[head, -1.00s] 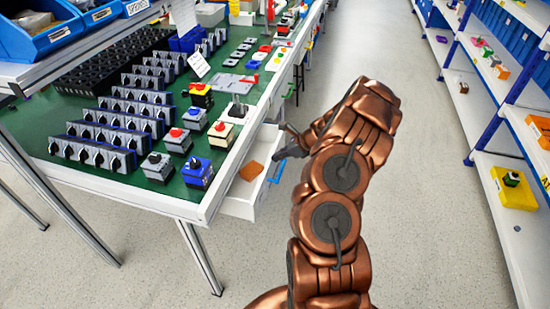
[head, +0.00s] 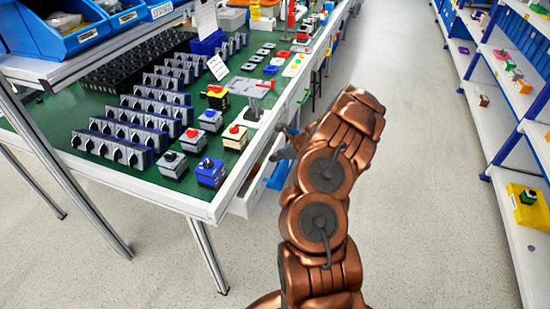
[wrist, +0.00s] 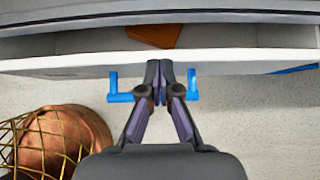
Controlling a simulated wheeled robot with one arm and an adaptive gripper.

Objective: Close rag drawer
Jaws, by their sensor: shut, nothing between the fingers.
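The white rag drawer (head: 243,205) is partly pulled out under the front edge of the green-topped bench. In the wrist view its white front (wrist: 235,58) runs across the picture, with a blue handle (wrist: 113,95) on its near side. An orange-brown rag (wrist: 155,35) lies inside the drawer. My gripper (wrist: 160,72) is shut and empty, with its fingertips at the drawer front between the two ends of the handle. I cannot tell for sure whether they touch it. In the head view my gripper (head: 288,142) is partly hidden behind my arm.
The bench (head: 55,165) carries rows of grey rotary switches and several button boxes near its edge. A blue object (head: 278,176) shows below the bench beside my arm. Shelves (head: 500,140) with a yellow bin (head: 528,206) stand on the right. The aisle floor between is clear.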

